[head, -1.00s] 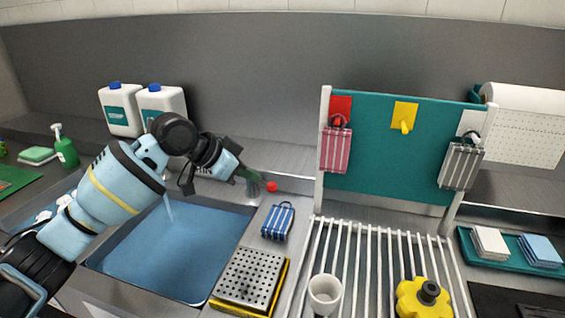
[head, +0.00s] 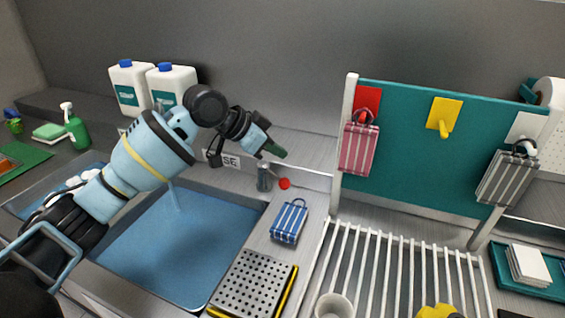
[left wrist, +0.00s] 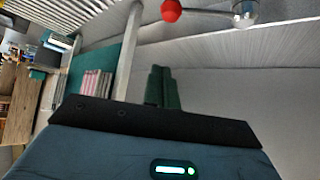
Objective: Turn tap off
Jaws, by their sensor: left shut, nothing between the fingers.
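The tap has a grey cylindrical body (head: 264,177) with a red knob (head: 284,183) to its right, behind the sink's right end. In the left wrist view the red knob (left wrist: 171,10) sits on a thin lever at the top edge, joined to the grey body (left wrist: 243,12). A pale stream of water (head: 173,195) falls into the blue sink (head: 180,250); my arm hides the spout. My left gripper (head: 275,150) is shut and empty, its green fingers above the knob and apart from it. The green fingers (left wrist: 163,88) show together in the left wrist view. My right gripper is out of view.
A blue striped packet (head: 289,222) and a perforated tray (head: 252,283) lie right of the sink. A teal board (head: 410,155) with hanging bags stands behind a white rack (head: 390,270). Two white bottles (head: 130,88) stand behind my arm.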

